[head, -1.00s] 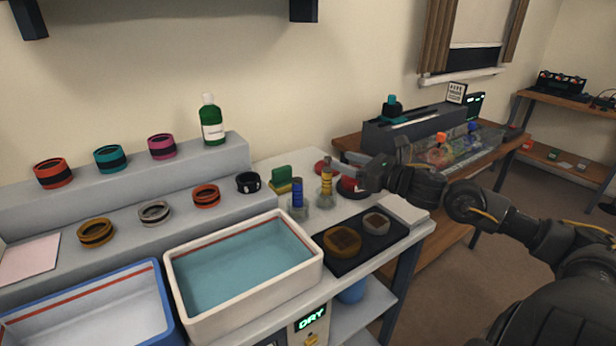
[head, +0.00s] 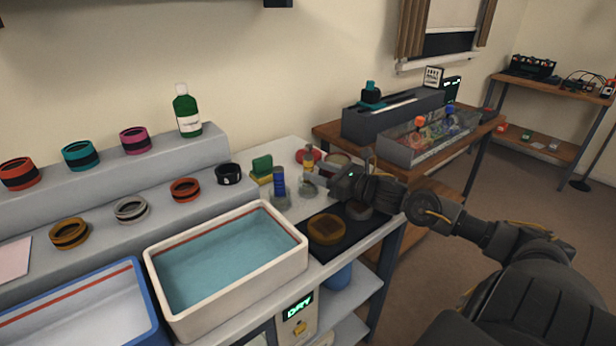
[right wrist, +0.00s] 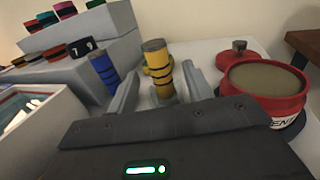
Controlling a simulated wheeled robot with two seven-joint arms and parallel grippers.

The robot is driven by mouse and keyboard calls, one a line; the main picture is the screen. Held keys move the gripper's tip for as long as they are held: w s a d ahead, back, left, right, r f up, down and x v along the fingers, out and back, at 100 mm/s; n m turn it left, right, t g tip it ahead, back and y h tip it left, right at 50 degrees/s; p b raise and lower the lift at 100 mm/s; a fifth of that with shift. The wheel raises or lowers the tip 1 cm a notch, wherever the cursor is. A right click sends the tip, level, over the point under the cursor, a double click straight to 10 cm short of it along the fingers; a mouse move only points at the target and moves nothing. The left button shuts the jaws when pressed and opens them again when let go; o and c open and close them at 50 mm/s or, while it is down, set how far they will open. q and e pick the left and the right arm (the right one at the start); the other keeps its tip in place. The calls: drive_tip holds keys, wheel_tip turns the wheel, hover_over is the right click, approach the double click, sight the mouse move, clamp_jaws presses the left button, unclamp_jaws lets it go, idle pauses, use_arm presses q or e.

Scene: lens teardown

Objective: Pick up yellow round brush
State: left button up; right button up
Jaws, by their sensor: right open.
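The yellow round brush (head: 308,158) stands upright in a clear holder on the light worktop, partly covered by my gripper in the head view. In the right wrist view the brush (right wrist: 157,66) shows yellow with dark bands and a dark top. My right gripper (head: 328,184) is open and reaches in from the right, close to the brush. In the right wrist view its two fingers stand on either side of the brush, with gaps visible; I cannot tell the exact depth. My left gripper is not in view.
A blue brush (head: 279,182) stands left of the yellow one. A green-and-yellow sponge (head: 262,167) lies behind it. A red pot (right wrist: 268,90) stands close on the right.

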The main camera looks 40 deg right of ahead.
sight(308, 166)
drive_tip(key=shift+w, duration=0.15)
drive_tip(key=shift+w+a+r, duration=0.1)
drive_tip(key=shift+w, duration=0.2)
drive_tip(key=x, duration=0.3)
drive_tip(key=shift+w+a+p, duration=0.2)
drive_tip(key=shift+w+p, duration=0.15)
drive_tip(key=shift+w, duration=0.3)
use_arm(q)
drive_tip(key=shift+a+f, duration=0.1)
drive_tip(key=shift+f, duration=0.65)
use_arm(e)
drive_tip(key=shift+w, duration=0.15)
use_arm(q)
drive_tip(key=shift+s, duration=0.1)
use_arm(e)
drive_tip(key=shift+c, duration=0.4)
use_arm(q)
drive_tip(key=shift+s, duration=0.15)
use_arm(e)
drive_tip(key=c, duration=1)
